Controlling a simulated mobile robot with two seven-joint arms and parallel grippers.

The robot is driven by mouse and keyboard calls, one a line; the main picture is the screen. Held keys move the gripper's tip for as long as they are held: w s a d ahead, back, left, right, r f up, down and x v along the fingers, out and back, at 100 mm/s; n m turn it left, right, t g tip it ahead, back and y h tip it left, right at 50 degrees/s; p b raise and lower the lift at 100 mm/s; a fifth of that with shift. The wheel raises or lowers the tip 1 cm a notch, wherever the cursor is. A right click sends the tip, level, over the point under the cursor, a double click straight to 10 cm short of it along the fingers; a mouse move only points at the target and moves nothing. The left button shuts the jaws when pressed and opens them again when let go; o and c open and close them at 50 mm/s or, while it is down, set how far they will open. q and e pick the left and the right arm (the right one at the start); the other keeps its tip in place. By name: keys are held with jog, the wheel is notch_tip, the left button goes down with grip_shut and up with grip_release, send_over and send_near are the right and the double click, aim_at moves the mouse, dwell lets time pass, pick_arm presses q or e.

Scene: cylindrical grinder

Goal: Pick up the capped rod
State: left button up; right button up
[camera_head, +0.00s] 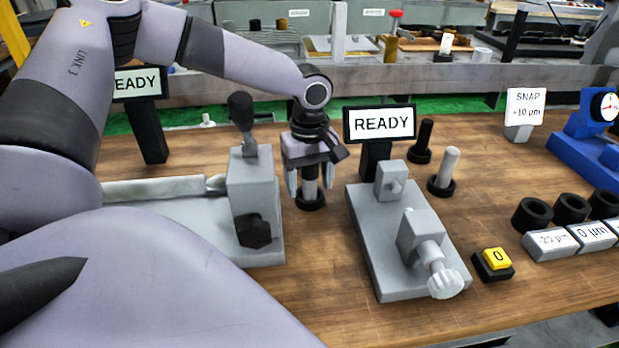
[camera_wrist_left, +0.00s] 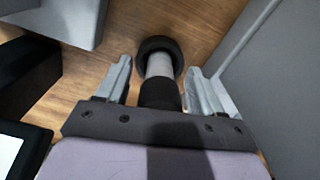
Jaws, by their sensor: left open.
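The capped rod (camera_head: 310,187) stands upright in a round black base beneath my left gripper. In the left wrist view the rod (camera_wrist_left: 160,65) shows a grey shaft, a dark cap (camera_wrist_left: 160,94) on the near end and the black ring base (camera_wrist_left: 150,46) at the far end. My left gripper (camera_head: 309,184) points down with one finger on each side of the rod. In the left wrist view the gripper (camera_wrist_left: 158,70) is open, with a visible gap between each finger and the rod. My right gripper is not in view.
A grey fixture with a black-knobbed lever (camera_head: 250,185) stands close left of the gripper. A grey measuring fixture (camera_head: 385,245) and a READY sign (camera_head: 380,123) stand to the right. A dark rod (camera_head: 424,137) and a grey rod (camera_head: 447,166) stand beyond. Black rings (camera_head: 532,213) lie further right.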

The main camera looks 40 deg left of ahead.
pick_arm(q)
jog(key=c, duration=1.2)
jog(key=shift+r, duration=0.1)
grip_shut()
